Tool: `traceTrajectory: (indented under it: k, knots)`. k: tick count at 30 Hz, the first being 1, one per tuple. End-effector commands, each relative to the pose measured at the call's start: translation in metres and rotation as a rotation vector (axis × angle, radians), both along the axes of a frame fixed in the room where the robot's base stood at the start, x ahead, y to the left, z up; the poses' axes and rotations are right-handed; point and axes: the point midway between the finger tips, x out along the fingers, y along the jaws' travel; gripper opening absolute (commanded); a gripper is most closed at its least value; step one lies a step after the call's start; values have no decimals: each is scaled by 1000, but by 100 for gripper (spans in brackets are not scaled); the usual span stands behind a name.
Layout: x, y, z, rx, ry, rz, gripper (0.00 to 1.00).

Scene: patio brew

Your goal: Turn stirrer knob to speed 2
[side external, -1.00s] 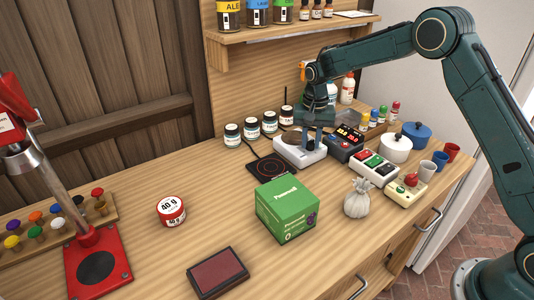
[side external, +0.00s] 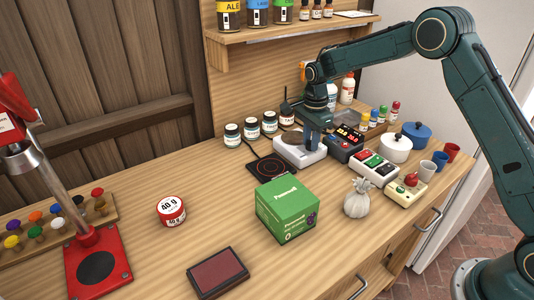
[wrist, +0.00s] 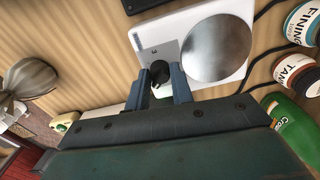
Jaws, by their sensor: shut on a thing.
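The stirrer (side external: 290,157) is a white flat unit on the wooden bench, below my gripper in the side view. In the wrist view, the stirrer (wrist: 146,42) shows a round silver plate (wrist: 216,48) and a small black knob (wrist: 160,70) on a grey panel. My gripper (wrist: 166,84) has its two blue-grey fingers on either side of the knob and is shut on it. In the side view my gripper (side external: 312,137) hides the knob. The speed marks around the knob are mostly covered or too small to read.
A black hot plate (side external: 268,166) lies left of the stirrer, and a dark control box (side external: 345,145) with red displays stands right. A green box (side external: 287,210) and a tied sack (side external: 358,198) stand in front.

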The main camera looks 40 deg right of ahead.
Motion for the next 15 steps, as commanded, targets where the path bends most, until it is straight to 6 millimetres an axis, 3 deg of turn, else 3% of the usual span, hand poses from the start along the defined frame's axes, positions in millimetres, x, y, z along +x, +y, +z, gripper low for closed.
traceTrajectory:
  k: [15]
  knots:
    - [1, 0, 1, 1, -3, -482, 0]
